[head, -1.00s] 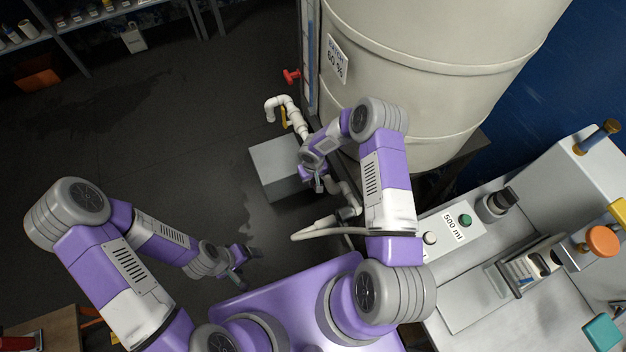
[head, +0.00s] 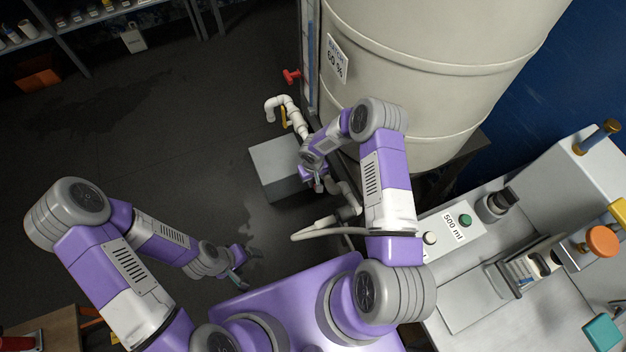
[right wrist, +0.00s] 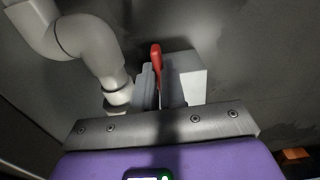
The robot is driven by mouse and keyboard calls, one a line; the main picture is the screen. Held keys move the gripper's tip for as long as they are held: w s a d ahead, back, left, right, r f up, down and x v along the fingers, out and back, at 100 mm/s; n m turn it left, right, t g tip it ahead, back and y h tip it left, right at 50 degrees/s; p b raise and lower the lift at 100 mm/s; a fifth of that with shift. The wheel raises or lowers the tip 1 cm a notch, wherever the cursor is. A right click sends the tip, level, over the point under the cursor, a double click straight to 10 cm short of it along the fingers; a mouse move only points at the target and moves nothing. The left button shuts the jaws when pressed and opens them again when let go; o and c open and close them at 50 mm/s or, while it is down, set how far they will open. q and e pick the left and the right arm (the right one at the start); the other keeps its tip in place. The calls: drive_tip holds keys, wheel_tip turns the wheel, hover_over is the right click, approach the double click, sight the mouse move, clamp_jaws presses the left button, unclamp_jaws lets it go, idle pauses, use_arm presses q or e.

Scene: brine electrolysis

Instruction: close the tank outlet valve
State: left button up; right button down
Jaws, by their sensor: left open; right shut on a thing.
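The red lever (right wrist: 156,57) of a valve stands between the grey fingers of my right gripper (right wrist: 158,88) in the right wrist view. The fingers are shut on it, beside a thick white pipe (right wrist: 92,48). In the head view my right gripper (head: 321,183) is low by the white pipework (head: 347,201) under the big pale tank (head: 415,70); the lever is largely hidden there by my arm and gripper. My left gripper (head: 241,278) is open and empty, hanging over the dark floor, away from the pipes.
A grey box (head: 275,170) stands on the floor beside the pipes. A second red handle (head: 291,76) and a yellow-handled pipe (head: 284,117) are further back.

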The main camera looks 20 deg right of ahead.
drive_tip(key=shift+w+r+g+b, duration=0.3)
drive_tip(key=shift+r+g+b, duration=0.1)
drive_tip(key=shift+g+b, duration=0.45)
drive_tip(key=r+g+b, duration=0.1)
drive_tip(key=b, duration=0.1)
drive_tip(key=w+g+b, duration=0.1)
drive_tip(key=g+b, duration=0.1)
drive_tip(key=b, duration=0.1)
drive_tip(key=w+r+g+b, duration=0.1)
drive_tip(key=b, duration=0.2)
drive_tip(key=shift+a+r+g, duration=0.1)
drive_tip(key=shift+r+g, duration=0.2)
drive_tip(key=shift+g, duration=0.05)
drive_tip(key=shift+r+g+b, duration=0.3)
drive_tip(key=shift+b, duration=0.3)
drive_tip(key=c, duration=1.2)
unclamp_jaws()
